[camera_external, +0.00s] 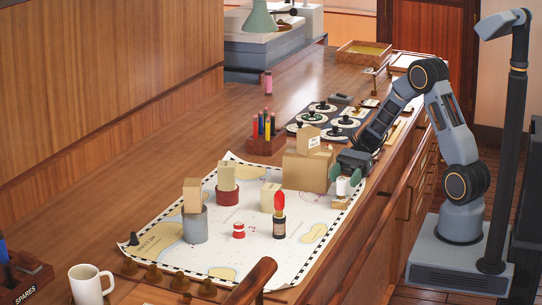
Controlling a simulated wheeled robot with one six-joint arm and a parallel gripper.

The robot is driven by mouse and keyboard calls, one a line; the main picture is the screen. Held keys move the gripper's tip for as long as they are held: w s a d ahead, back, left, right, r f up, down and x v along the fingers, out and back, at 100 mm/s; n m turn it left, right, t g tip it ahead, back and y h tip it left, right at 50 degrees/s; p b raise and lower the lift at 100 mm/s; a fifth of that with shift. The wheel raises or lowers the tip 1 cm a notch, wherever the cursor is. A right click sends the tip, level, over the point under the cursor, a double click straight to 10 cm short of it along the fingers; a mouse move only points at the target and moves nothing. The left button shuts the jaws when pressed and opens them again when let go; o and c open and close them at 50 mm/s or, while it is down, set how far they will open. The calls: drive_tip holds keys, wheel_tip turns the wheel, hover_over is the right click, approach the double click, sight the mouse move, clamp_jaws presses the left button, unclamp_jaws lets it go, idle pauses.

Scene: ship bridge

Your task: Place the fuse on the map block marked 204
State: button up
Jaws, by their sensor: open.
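My gripper (347,178) is over the right edge of the map sheet (188,262), its two greenish fingers apart. A small white cylinder (343,187), possibly the fuse, stands upright between or just in front of the fingers; contact cannot be told. A small tan block (340,203) is under it. Other blocks are a pale one (270,196) on the map, one on a grey cylinder (194,226), one on a red cylinder (228,195), and one (307,138) on a large tan box (306,171). No number 204 is readable on any block.
A dark bottle with a red top (279,227) and a small red-and-white jar (239,231) stand on the map. A pencil holder (264,145) and a dark dial panel (327,120) lie behind. A white mug (88,284) is front left. The map's left part has clear patches.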

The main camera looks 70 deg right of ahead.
drive_tip(key=b+v, duration=0.1)
drive_tip(key=v, duration=0.9)
drive_tip(key=s+a+r+n+t+h, duration=0.1)
drive_tip(key=s+a+r+n+h, duration=0.2)
drive_tip(key=n, duration=0.7)
drive_tip(key=s+a+r+n+h, duration=0.3)
drive_tip(key=s+a+n+h, duration=0.5)
drive_tip(key=a+n+h, duration=0.1)
drive_tip(key=shift+a+n+t+h, duration=0.4)
drive_tip(key=shift+n+h, duration=0.2)
drive_tip(key=shift+h, duration=0.1)
drive_tip(key=shift+s, duration=0.1)
